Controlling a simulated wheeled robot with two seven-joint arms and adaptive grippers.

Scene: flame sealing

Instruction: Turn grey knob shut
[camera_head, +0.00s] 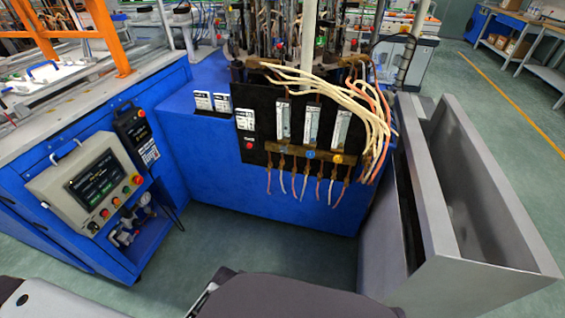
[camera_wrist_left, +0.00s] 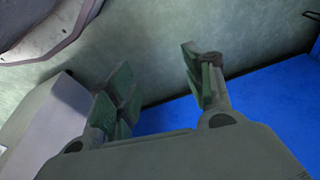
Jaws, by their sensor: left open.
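A black panel (camera_head: 262,118) with upright clear flow tubes (camera_head: 312,124) stands on the blue machine's front. A brass-coloured strip (camera_head: 290,151) runs below the tubes, with a blue knob (camera_head: 311,154) and a yellow knob (camera_head: 337,158) on it. A red knob (camera_head: 249,145) sits at the panel's left. I cannot pick out a grey knob at this size. My left gripper (camera_wrist_left: 155,75) is open and empty in the left wrist view, above the floor and near a blue surface (camera_wrist_left: 270,95). It does not show in the head view. My right gripper is in neither view.
A control box (camera_head: 90,185) with a screen and buttons is on the left, with a small gauge (camera_head: 145,199) beside it. Pale and red hoses (camera_head: 375,110) hang at the panel's right. A grey open bin (camera_head: 440,200) stands right. Green floor (camera_head: 270,250) is free before the machine.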

